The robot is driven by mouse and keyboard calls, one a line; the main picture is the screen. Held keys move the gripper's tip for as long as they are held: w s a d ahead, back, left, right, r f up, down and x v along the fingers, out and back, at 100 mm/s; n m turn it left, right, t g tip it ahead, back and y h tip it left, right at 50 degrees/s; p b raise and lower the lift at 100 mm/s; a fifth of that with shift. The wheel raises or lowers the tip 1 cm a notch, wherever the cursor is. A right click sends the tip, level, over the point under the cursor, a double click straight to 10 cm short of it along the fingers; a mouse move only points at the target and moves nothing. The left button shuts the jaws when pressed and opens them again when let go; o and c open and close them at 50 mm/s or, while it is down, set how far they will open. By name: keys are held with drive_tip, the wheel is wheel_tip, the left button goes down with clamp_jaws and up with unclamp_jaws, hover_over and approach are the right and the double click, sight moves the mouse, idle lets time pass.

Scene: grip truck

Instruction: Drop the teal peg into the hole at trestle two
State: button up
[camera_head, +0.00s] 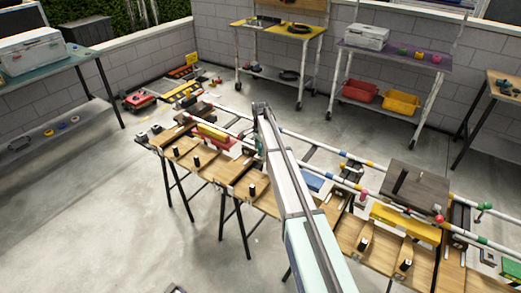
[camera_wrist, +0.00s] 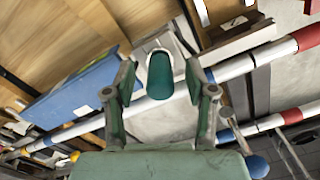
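The teal peg (camera_wrist: 160,76) shows in the wrist view, between the two fingers of my gripper (camera_wrist: 161,75). A whitish block or socket (camera_wrist: 154,45) lies around and beyond it. A narrow gap seems to show on each side of the peg, so the fingers look open around it. The peg's far end is hidden. Wooden trestle tables (camera_head: 232,178) run across the middle and right. I cannot tell which is trestle two, and I see no hole clearly.
White rails with coloured bands (camera_head: 315,147) run along the trestles, and one passes close behind the fingers in the wrist view. A blue block (camera_wrist: 75,92) lies left of the gripper. A dark box (camera_head: 412,186) sits on the right trestle. Small black pieces (camera_head: 363,243) stand along the front.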

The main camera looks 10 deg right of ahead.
wheel_tip(320, 180, up, 12)
idle(0.7)
drive_tip(key=s+f+n+g, duration=0.2)
drive_tip(key=s+f+n, duration=0.2)
drive_tip(key=s+f, duration=0.9)
drive_tip(key=s+f+n+g, duration=0.2)
drive_tip(key=s+f, duration=1.1)
drive_tip(key=s, duration=2.3)
drive_tip(key=s+f+n+g, duration=0.2)
drive_tip(key=s+f+n, duration=0.6)
drive_tip(key=s, duration=1.7)
wheel_tip(320, 180, down, 6)
drive_tip(key=shift+s+r+g, duration=0.2)
drive_tip(key=shift+r+g, duration=0.05)
drive_tip(key=shift+g, duration=0.15)
